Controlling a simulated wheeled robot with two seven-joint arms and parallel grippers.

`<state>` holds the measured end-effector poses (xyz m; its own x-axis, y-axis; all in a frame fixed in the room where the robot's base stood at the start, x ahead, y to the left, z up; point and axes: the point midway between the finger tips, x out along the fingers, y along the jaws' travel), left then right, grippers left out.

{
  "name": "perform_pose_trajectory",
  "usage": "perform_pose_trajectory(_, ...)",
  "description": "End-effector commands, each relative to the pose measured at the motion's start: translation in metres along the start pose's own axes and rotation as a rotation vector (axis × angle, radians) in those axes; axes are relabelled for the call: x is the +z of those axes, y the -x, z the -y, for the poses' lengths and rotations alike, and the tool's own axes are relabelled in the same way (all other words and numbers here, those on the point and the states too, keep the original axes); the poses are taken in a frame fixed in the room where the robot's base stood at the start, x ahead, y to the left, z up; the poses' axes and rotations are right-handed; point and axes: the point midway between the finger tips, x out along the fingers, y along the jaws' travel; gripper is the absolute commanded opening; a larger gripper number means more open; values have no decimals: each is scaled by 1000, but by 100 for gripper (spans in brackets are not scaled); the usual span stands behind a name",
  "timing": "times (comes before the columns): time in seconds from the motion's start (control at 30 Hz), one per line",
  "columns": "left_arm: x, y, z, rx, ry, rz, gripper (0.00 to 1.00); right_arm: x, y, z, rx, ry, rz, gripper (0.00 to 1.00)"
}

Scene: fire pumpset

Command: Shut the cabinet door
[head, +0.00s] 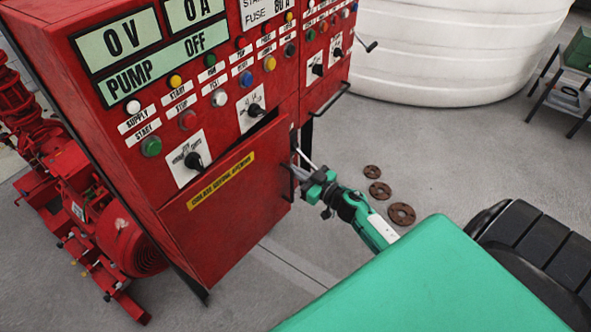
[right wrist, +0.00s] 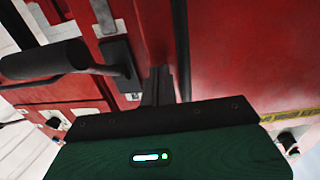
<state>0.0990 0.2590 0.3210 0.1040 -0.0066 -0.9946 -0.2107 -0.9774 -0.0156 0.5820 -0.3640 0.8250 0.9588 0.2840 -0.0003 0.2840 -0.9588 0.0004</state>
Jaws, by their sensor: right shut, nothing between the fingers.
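The red cabinet door (head: 225,215) with a yellow label is the lower front panel of the red pump cabinet (head: 100,85). A dark gap runs along its top edge, so it stands a little ajar. My right gripper (head: 296,170) is shut and empty at the door's right edge; I cannot tell whether it touches. In the right wrist view its closed fingers (right wrist: 158,88) point at the red cabinet, with a red panel (right wrist: 240,55) to the right and a black handle (right wrist: 50,62) to the left. My left gripper is not in view.
A red pump (head: 100,225) stands left of the cabinet. Rusty flanges (head: 401,213) lie on the grey floor to the right. A large white tank (head: 450,50) stands behind, with a dark stand (head: 568,95) at the far right. Floor before the door is clear.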

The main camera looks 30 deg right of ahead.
Motion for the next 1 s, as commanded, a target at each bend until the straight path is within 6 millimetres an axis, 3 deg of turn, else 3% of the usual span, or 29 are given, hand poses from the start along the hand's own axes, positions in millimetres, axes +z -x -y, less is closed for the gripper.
perform_pose_trajectory(0.2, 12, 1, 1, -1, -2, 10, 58, 0, -8, 0, -1, -1, 0, 0)
perform_pose_trajectory(0.57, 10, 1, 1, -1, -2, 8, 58, 0, -11, 0, -8, 0, -1, 0)
perform_pose_trajectory(1.0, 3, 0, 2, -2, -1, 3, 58, 0, -58, -1, -129, 1, 0, 0)
